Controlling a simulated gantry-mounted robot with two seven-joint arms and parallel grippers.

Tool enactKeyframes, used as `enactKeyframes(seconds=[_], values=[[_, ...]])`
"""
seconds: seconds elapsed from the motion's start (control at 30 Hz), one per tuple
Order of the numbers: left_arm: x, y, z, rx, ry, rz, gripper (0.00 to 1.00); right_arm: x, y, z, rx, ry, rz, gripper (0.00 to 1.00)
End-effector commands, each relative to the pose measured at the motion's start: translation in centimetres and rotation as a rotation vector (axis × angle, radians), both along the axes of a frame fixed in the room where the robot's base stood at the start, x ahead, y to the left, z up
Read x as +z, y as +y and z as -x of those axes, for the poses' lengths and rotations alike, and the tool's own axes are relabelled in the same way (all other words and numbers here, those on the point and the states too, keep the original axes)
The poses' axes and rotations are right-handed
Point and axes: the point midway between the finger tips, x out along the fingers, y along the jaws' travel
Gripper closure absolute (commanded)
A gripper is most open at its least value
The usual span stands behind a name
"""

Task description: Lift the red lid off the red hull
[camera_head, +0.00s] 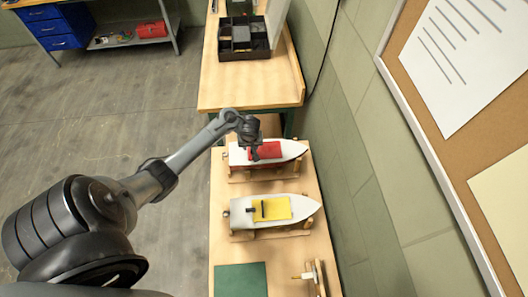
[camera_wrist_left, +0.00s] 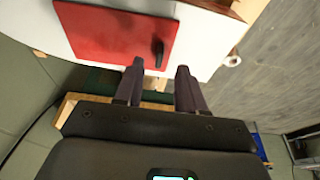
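The red lid (camera_head: 269,149) lies on the deck of the far boat, the red hull (camera_head: 293,149), which looks mostly white from above. In the left wrist view the lid (camera_wrist_left: 112,30) shows as a flat red panel with a small dark handle (camera_wrist_left: 158,53) near its edge. My left gripper (camera_head: 254,154) is over the lid in the head view and partly covers it. In the wrist view its two fingers (camera_wrist_left: 160,78) are apart, with nothing between them; the handle appears just beyond the fingertips, between their lines. My right gripper is in neither view.
A second boat with a yellow lid (camera_head: 277,208) sits nearer on the same wooden bench (camera_head: 222,190). A green mat (camera_head: 240,279) lies at the near end. A black organizer box (camera_head: 243,40) stands on the far table. A wall runs along the right.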

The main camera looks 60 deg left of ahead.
Motion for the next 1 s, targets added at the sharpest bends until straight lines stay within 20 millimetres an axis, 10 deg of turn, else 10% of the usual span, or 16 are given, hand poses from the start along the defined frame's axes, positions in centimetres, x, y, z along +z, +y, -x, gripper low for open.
enactKeyframes(seconds=[0.6, 0.87, 1.0], values=[[-3.8, 1.1, -0.6, 0.001, -0.001, -0.001, 0.61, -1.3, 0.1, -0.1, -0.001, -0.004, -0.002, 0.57], [-3.8, 1.1, -0.6, 0.001, -0.001, -0.001, 1.00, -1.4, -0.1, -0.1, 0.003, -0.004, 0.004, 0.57], [-3.8, 1.1, -0.6, 0.001, -0.001, -0.001, 1.00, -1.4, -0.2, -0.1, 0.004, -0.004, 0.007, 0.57]])
